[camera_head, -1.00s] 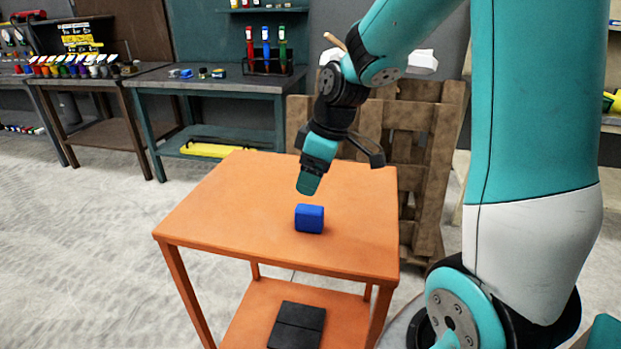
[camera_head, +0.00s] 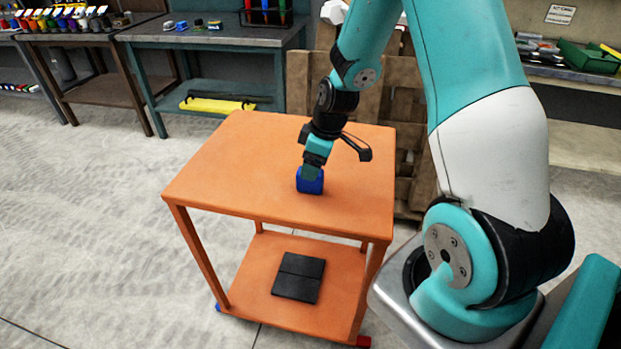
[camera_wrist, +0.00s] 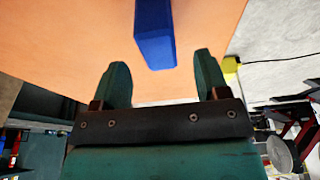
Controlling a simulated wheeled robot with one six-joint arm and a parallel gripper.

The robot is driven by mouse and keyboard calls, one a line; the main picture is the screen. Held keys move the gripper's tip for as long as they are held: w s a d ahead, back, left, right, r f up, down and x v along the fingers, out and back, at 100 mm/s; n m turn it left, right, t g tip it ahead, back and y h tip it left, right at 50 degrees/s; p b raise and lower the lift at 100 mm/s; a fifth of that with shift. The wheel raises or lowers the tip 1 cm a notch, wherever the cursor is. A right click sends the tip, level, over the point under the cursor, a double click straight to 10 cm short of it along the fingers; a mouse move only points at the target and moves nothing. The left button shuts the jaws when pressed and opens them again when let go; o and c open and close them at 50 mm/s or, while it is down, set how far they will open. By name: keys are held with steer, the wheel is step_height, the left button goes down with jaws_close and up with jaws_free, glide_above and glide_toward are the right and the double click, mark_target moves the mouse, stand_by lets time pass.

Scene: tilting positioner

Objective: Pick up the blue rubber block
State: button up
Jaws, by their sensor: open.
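The blue rubber block (camera_head: 310,184) sits on the orange table top (camera_head: 225,180), near its middle. My gripper (camera_head: 312,174) is just above the block in the head view, pointing down, and its fingertips overlap the block's upper part there. In the wrist view the block (camera_wrist: 155,36) lies ahead of the fingertips, roughly centred between the two spread fingers (camera_wrist: 160,70). The fingers are open with nothing between them. I cannot tell whether a finger touches the block.
A black flat item (camera_head: 299,278) lies on the table's lower shelf. A wooden pallet (camera_head: 390,120) stands behind the table. Workbenches (camera_head: 215,35) line the back wall. The table top around the block is clear.

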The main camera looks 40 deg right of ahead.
steer(key=shift+p+x, duration=0.65)
steer(key=shift+x, duration=2)
steer(key=shift+d, duration=0.1)
steer(key=c, duration=1.1)
